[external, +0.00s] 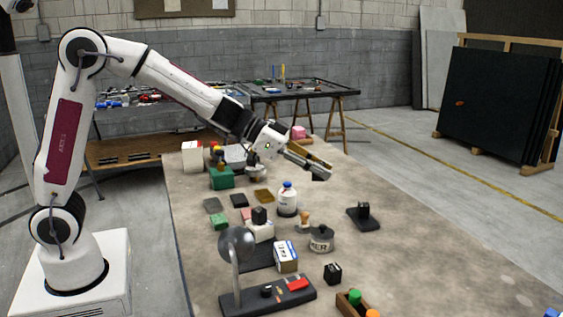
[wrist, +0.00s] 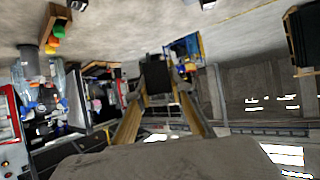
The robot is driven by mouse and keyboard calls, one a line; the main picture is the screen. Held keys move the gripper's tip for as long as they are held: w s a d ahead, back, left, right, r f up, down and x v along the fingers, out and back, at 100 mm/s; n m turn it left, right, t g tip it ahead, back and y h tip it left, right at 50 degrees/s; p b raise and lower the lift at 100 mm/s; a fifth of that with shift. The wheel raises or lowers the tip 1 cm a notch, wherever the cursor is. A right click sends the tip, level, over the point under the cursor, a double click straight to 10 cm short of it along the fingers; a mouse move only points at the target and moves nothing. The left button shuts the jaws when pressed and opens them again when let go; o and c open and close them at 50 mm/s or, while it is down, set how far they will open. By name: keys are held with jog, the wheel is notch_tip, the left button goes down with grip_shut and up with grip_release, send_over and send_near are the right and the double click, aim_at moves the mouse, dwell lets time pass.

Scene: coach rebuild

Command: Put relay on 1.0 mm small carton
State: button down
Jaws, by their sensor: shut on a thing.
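My gripper (external: 320,170) is held above the far part of the table, its fingers pointing right and slightly down. In the wrist view my gripper (wrist: 158,92) is shut on a black block (wrist: 157,75), which may be the relay. A white and blue carton with a label (external: 285,256) stands on the near part of the table, well away from my gripper. A white carton (external: 260,231) behind it has a black block (external: 259,215) on top. The print on the cartons is too small to read, so I cannot tell which is 1.0 mm.
A white bottle with a blue cap (external: 287,199), a grey tin (external: 321,239) and a round-headed stand (external: 237,248) stand on the table. Another black block (external: 332,272) lies near a wooden box (external: 352,303). The table's right side is mostly clear.

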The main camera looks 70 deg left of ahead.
jog(key=s+d+f+m+g+h, duration=0.1)
jog(key=s+d+f, duration=0.1)
jog(key=s, duration=0.3)
jog(key=s+d+f+m+g+h, duration=0.1)
jog(key=s+d+f+m, duration=0.1)
jog(key=s, duration=0.3)
jog(key=shift+s+d+h, duration=0.3)
jog(key=shift+s+d, duration=0.05)
jog(key=shift+s, duration=0.05)
jog(key=shift+f, duration=0.1)
send_over(287, 250)
jog(key=shift+a+f, duration=0.1)
jog(key=shift+f, duration=2.95)
jog(key=shift+f, duration=1.9)
jog(key=shift+f, duration=0.5)
